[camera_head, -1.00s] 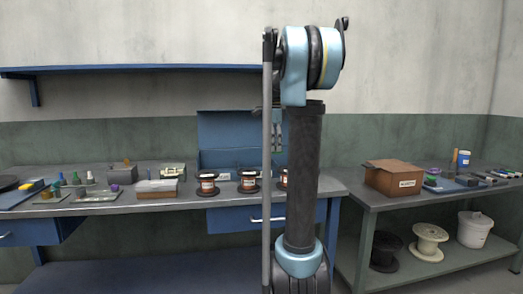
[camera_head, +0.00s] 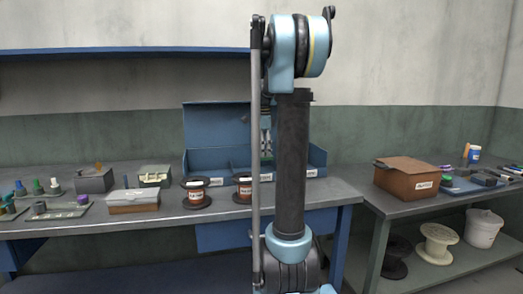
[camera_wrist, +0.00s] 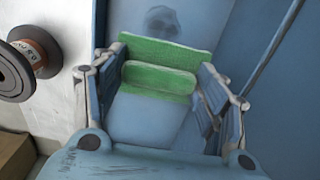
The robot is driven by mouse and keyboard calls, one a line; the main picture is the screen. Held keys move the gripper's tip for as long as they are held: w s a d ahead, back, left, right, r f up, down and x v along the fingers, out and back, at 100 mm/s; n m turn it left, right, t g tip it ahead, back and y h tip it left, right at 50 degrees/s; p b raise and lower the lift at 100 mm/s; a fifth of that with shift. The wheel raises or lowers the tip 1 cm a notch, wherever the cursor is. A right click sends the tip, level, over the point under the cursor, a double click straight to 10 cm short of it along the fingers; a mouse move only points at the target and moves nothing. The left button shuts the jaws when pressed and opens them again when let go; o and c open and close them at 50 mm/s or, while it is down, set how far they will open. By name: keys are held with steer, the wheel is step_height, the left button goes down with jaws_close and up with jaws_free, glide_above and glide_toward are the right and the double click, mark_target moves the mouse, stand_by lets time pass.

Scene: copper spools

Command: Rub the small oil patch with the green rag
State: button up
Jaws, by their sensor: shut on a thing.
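The green rag (camera_wrist: 165,53) is between the fingers of my gripper (camera_wrist: 160,88) in the wrist view, showing as two stacked green bands. My gripper is shut on it. A dark, roundish smudge, the oil patch (camera_wrist: 162,20), is on the blue surface just beyond the rag, near the top of the wrist view. The rag and the patch look apart in the picture; whether the rag touches the blue surface I cannot tell. In the head view my arm hides the rag and most of the gripper in front of the open blue box (camera_head: 215,125).
Copper spools (camera_head: 195,193) stand along the bench (camera_head: 100,228); one spool (camera_wrist: 30,62) is close left of my gripper. A lidded box (camera_head: 134,201) and small parts lie further left. A cardboard box (camera_head: 407,180) stands on the right-hand table.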

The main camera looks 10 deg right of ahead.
steer(key=shift+f, duration=2.85)
step_height(320, 180, down, 2)
steer(key=shift+f, duration=0.1)
steer(key=a, duration=0.4)
steer(key=shift+a, duration=0.35)
steer(key=shift+c, duration=0.5)
steer(key=shift+a+r, duration=0.2)
steer(key=shift+a, duration=1.1)
steer(key=shift+d, duration=3.6)
steer(key=shift+d+r, duration=0.15)
steer(key=shift+d, duration=0.05)
steer(key=shift+a+r, duration=0.15)
steer(key=shift+r, duration=3.65)
